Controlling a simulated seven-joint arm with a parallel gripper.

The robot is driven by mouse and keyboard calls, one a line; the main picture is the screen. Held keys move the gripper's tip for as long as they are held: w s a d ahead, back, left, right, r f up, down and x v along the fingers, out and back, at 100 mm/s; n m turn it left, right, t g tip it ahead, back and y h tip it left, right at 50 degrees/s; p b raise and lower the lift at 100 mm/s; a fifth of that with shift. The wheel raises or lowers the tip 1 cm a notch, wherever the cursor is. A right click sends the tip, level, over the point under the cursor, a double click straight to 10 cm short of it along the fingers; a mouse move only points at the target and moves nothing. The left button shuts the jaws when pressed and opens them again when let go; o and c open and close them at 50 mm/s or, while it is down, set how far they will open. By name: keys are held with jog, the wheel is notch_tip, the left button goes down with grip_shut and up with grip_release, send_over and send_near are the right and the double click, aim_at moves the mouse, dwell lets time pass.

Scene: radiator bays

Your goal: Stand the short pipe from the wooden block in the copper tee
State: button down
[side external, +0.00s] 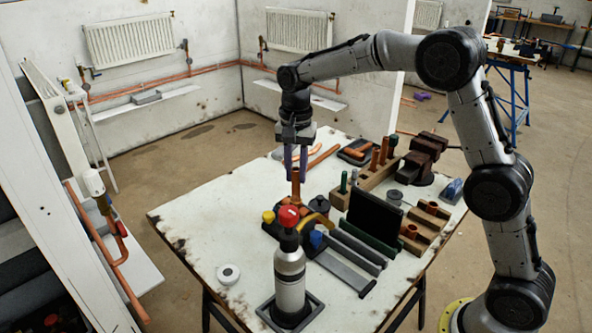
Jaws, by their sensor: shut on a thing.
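My gripper (296,178) points straight down over the left-middle of the white table. Its two fingers are shut on a short copper pipe (296,188), which is upright. The pipe's lower end is close above or in a cluster of fittings behind the spray bottle; I cannot tell whether it touches. The copper tee is not clear to see; it may be in that cluster, partly hidden. The wooden block (368,183) stands to the right, with copper pipes (375,161) and a green-topped piece upright in it.
A red-capped bottle (290,279) stands in front of the cluster. A black panel (374,217), grey bars (345,265) and copper fittings in wooden holders (412,231) lie to the right. A vise (425,158) is at the back right. The table's left (205,222) is mostly clear.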

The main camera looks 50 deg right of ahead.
jog(key=shift+f, duration=0.7)
jog(key=c, duration=0.6)
grip_release()
jog(key=shift+r, duration=3.55)
